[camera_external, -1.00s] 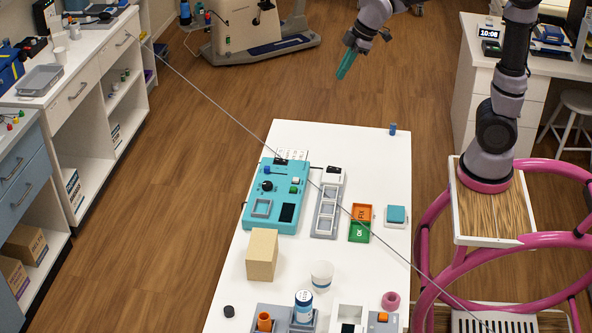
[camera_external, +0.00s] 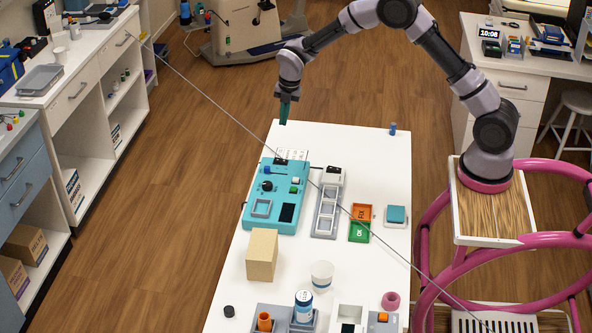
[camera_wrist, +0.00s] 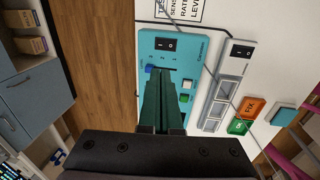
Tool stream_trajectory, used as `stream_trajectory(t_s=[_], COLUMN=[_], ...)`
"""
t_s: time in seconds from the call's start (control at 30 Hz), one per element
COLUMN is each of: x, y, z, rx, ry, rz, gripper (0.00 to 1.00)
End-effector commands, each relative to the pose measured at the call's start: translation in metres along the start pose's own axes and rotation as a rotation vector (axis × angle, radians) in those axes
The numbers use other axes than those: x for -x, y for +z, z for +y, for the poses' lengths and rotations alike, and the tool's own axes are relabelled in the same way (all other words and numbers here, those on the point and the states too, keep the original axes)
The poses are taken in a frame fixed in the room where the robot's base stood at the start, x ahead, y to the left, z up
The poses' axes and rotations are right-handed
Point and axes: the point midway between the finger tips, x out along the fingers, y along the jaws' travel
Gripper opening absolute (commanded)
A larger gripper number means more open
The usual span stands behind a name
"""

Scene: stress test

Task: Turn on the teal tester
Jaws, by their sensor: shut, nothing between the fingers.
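The teal tester (camera_external: 282,222) lies on the white table at its left side. My gripper (camera_external: 285,121) has green fingers pointing down, shut and empty, above the table's far left corner. In the wrist view its fingers (camera_wrist: 160,84) hide part of the tester.
Right of the tester stand a grey slotted strip (camera_external: 327,207), an orange and green FIX/OK plate (camera_external: 360,222) and a teal square button (camera_external: 396,214). A tan block (camera_external: 262,255) and a white cup (camera_external: 322,275) stand in front. A thin cable crosses the external view.

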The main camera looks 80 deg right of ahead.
Motion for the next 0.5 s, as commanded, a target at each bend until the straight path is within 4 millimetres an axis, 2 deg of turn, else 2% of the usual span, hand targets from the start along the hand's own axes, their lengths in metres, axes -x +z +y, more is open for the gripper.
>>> stream_trajectory(t_s=[0.1,0.5], x=[-0.0073,-0.0116], y=[0.0029,0.0027], z=[0.0009,0.0006], rx=[0.021,0.022], ry=[-0.004,-0.005], rz=[0.000,0.000], gripper=[0.00,0.00])
